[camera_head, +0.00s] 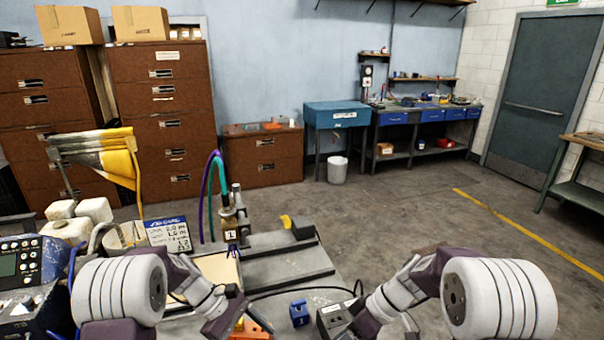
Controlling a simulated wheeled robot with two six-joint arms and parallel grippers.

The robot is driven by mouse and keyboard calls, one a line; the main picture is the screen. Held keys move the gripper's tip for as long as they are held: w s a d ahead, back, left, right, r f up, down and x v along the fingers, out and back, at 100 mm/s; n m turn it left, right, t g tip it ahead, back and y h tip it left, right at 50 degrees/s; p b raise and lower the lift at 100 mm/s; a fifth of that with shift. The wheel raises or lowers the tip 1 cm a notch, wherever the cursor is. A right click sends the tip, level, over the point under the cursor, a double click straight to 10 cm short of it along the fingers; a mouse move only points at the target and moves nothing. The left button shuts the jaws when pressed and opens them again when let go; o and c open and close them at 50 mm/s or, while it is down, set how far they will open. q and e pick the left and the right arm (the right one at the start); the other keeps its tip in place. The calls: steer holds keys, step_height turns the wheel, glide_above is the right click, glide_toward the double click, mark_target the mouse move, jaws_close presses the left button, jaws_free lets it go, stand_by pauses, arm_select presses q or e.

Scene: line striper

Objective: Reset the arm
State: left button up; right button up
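Both my arms reach in over the line striper's work surface (290,257) at the bottom of the head view. My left gripper (232,312) points inward, close to an orange part (252,329) at the bottom edge. My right gripper (362,324) is at the lower middle, beside a dark labelled box (333,318). The fingers of both are small and partly hidden, so I cannot tell whether they are open or shut. I see no object clearly held. A small blue block (299,313) lies between the grippers.
A valve fitting (230,225) with purple and green hoses stands behind the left arm, near a sign board (170,234). White jugs (68,226) and a control panel (20,263) crowd the left. Open floor (420,215) lies to the right.

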arm_select(q)
steer(key=s+a+f+m+t+y+b, duration=0.1)
steer(key=s+a+m+y, duration=0.2)
steer(key=s+m, duration=0.3)
steer(key=s+a+f+m+t+y+b, duration=0.1)
steer(key=s+a+f+m+t+y, duration=0.1)
steer(key=s+a+m+y, duration=0.2)
steer(key=s+m, duration=0.2)
steer(key=shift+s+f+m+y, duration=0.2)
steer(key=shift+f+m+y, duration=0.1)
steer(key=shift+y, duration=0.1)
arm_select(e)
steer(key=s+d+f+m+t+h, duration=0.2)
steer(key=s+d+f+m+h, duration=0.4)
steer(key=s+d+m, duration=0.3)
steer(key=shift+s+d+m+h, duration=0.3)
steer(key=shift+s+m+h, duration=0.35)
steer(key=shift+s, duration=0.3)
